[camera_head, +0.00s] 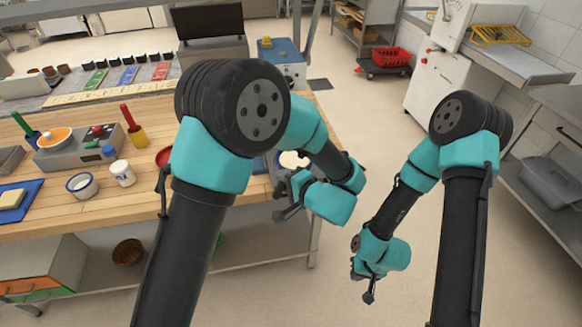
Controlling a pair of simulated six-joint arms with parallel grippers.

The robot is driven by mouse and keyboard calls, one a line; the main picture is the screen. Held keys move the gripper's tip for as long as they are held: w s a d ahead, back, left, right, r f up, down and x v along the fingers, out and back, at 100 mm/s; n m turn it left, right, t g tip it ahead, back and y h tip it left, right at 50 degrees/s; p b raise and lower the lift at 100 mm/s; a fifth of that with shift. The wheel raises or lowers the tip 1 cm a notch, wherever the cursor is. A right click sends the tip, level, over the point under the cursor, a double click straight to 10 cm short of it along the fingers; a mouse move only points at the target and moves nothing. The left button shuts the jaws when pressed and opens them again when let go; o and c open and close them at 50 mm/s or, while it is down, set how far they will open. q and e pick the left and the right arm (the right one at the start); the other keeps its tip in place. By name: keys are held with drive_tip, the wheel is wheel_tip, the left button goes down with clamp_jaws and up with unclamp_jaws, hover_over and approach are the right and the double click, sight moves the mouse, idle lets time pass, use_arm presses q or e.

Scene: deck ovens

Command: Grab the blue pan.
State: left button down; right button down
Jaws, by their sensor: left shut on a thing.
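What looks like the blue pan (293,160), a round dark-blue-rimmed vessel with a pale inside, is at the right end of the wooden table, partly hidden behind my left arm. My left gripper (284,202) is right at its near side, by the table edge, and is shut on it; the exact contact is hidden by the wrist. My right gripper (364,284) hangs over the open floor to the right of the table, apart from everything. Its fingers are too small and dark to tell whether they are open.
The wooden table (60,228) holds a white blue-rimmed pot (82,185), a white cup (122,173), a scale (75,150) with an orange bowl (54,137), and a blue tray (34,190) with a yellowish block. A blue machine (282,60) stands behind.

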use_arm(q)
drive_tip(key=shift+r, duration=0.15)
drive_tip(key=shift+r, duration=1.5)
drive_tip(key=shift+s+r, duration=0.15)
drive_tip(key=shift+r, duration=0.05)
drive_tip(key=s+r, duration=0.1)
drive_tip(key=s, duration=1.4)
drive_tip(key=shift+s+r, duration=0.2)
drive_tip(key=shift+s, duration=0.15)
